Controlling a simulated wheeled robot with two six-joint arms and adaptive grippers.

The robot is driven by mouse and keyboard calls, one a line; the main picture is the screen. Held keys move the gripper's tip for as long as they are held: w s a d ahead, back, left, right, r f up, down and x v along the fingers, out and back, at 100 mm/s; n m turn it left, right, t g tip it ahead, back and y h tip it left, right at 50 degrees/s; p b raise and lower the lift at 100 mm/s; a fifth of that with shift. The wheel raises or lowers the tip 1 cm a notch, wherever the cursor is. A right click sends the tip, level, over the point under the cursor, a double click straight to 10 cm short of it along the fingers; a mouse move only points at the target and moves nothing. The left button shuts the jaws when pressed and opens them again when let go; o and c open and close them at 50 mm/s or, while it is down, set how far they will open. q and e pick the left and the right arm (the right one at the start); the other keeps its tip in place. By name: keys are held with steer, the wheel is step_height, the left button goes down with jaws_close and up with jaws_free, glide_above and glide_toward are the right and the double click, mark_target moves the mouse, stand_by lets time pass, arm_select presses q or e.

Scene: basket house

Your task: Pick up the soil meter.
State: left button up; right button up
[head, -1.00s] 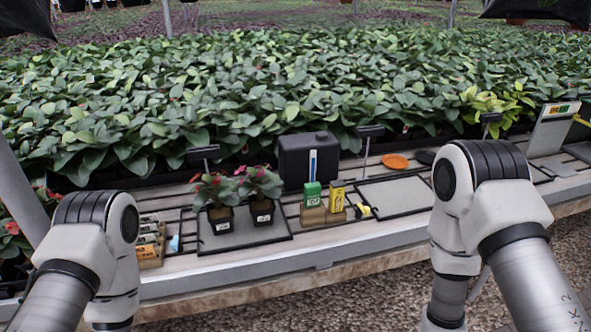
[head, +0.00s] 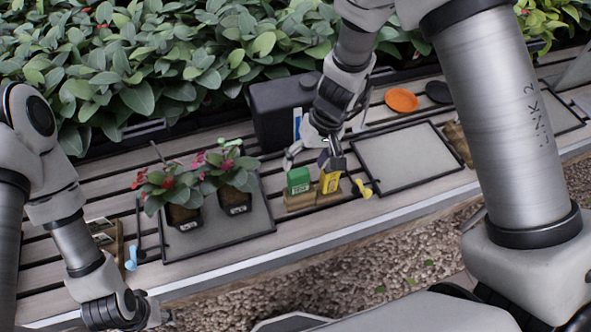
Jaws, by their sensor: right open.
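A green boxy device (head: 299,180) and a yellow boxy device (head: 330,181) stand upright side by side in a small wooden holder (head: 300,201) on the slatted bench. I cannot tell for certain which of them is the soil meter. My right gripper (head: 316,160) is open and reaches down from above and behind them. Its fingers are spread near the tops of the two devices, one by the green one and one by the yellow one; contact is unclear. My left gripper (head: 125,310) is low at the bottom left, away from the devices, and its jaws cannot be made out.
Two potted flowering plants (head: 184,215) stand on a grey tray (head: 250,222) left of the holder. A black container (head: 275,115) is behind it. A yellow-black tool (head: 363,188) lies just right. An empty framed tray (head: 405,157) and an orange disc (head: 401,100) are farther right.

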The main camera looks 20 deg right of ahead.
mark_target(302, 172)
steer(key=x, duration=0.3)
steer(key=p+x, duration=0.1)
steer(key=x, duration=0.1)
steer(key=shift+w+d+f, duration=0.2)
steer(key=shift+w, duration=0.1)
steer(key=shift+s, duration=0.1)
steer(key=shift+s+r, duration=0.15)
steer(key=c, duration=1)
